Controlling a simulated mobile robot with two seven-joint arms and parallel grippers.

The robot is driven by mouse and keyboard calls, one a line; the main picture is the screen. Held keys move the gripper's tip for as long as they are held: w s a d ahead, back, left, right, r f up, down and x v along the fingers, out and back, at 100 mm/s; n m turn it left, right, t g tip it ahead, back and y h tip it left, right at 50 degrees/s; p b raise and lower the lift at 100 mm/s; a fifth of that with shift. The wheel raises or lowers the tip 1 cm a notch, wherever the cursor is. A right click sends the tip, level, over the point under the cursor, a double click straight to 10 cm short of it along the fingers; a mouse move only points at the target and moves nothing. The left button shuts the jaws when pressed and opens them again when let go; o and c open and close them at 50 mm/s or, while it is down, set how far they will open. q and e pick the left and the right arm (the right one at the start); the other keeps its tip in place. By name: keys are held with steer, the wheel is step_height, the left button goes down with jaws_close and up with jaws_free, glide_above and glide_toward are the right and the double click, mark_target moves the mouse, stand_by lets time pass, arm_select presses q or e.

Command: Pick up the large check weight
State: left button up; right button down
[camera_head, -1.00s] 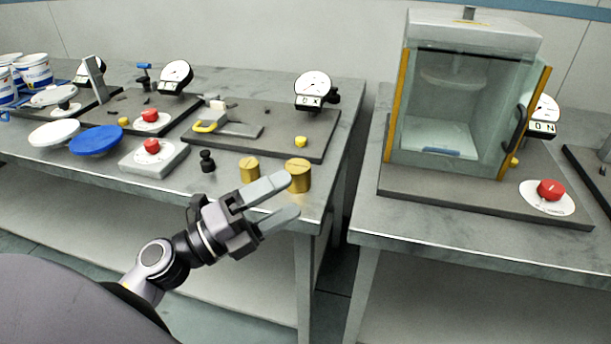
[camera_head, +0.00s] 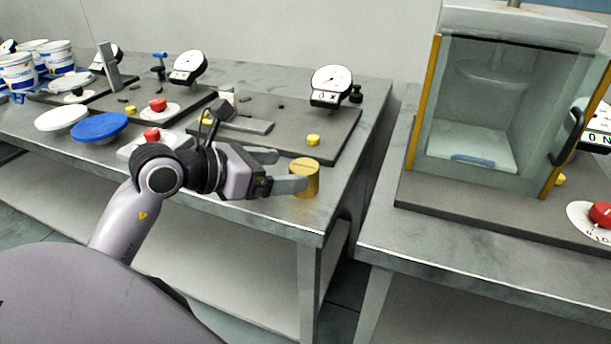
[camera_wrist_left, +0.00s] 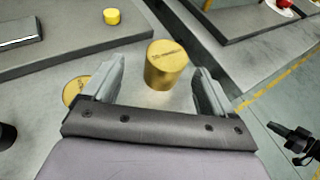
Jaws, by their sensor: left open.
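The large check weight (camera_head: 305,178) is a brass cylinder standing upright near the right front corner of the left bench. It also shows in the left wrist view (camera_wrist_left: 165,66), ahead of and between the two fingers. My left gripper (camera_head: 290,170) is open and points at it from the left; in the wrist view the gripper (camera_wrist_left: 163,75) has a finger on either side of the near space, with the weight just beyond the tips. Whether a finger touches it I cannot tell. A smaller brass weight (camera_wrist_left: 76,91) lies beside the left finger, partly hidden by it.
A dark base plate with a dial gauge (camera_head: 331,86) and yellow button (camera_head: 313,140) lies behind the weight. A gap separates this bench from the right one with the glass cabinet (camera_head: 478,110). White (camera_head: 62,119) and blue (camera_head: 99,127) discs lie left.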

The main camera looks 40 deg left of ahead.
mark_target(291, 171)
arm_select(q)
steer(key=shift+d+p+x, duration=0.15)
steer(key=shift+x, duration=1.2)
steer(key=shift+d+p+x, duration=0.15)
steer(key=shift+d+x, duration=0.05)
steer(key=shift+x, duration=1.2)
steer(key=shift+s+f, duration=0.1)
steer(key=shift+s, duration=0.15)
jaws_close()
steer(key=shift+r, duration=0.2)
